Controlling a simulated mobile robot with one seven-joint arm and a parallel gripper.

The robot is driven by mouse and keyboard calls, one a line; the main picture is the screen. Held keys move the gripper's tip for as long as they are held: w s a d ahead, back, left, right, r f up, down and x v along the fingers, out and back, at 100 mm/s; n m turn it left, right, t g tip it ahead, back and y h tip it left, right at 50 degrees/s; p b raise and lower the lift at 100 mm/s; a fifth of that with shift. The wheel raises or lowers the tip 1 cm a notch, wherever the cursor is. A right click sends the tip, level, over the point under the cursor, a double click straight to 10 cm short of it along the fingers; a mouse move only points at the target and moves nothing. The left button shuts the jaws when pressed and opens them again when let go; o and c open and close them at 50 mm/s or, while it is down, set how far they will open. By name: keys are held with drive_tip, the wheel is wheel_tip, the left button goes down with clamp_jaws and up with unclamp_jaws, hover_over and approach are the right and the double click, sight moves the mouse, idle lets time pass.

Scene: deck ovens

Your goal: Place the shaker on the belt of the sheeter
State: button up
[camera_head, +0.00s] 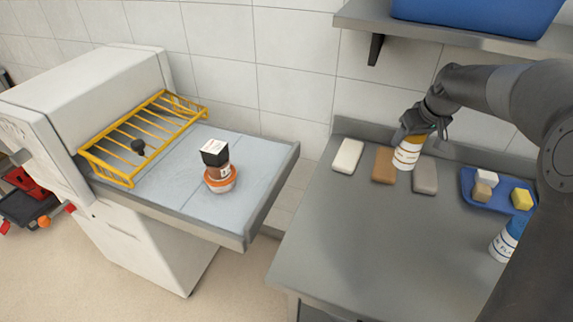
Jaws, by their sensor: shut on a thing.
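The shaker (407,155), a white labelled cylinder with an orange-yellow top, is upright in my gripper (412,136) over the back of the steel table. My gripper is shut around its top from above. I cannot tell whether its base touches the table. The sheeter (95,95) is the white machine at left. Its grey-blue belt (180,165) reaches right towards the table. On the belt stands an orange-and-white round item (222,180) with a black-and-white block (214,152) on top.
A yellow wire guard (125,150) covers the belt's left part. Pale, brown and grey blocks (384,164) lie near the shaker. A blue tray (468,188) holds several small blocks. A blue-topped bottle (503,245) stands at right. A gap separates belt and steel table (360,250). A shelf (450,35) hangs above.

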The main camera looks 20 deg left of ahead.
drive_tip(key=a+n, duration=0.2)
drive_tip(key=a, duration=3.3)
drive_tip(key=shift+y, duration=0.3)
drive_tip(key=shift+s+a+f, duration=0.25)
drive_tip(key=shift+a+f, duration=1.55)
drive_tip(key=shift+a, duration=0.2)
drive_tip(key=shift+s+a+f, duration=0.25)
drive_tip(key=shift+a+f, duration=1.5)
drive_tip(key=shift+a, duration=0.2)
drive_tip(key=shift+s+a+f, duration=0.25)
drive_tip(key=shift+a+f, duration=1.55)
drive_tip(key=shift+a, duration=0.2)
drive_tip(key=shift+f, duration=0.2)
drive_tip(key=o, duration=1.1)
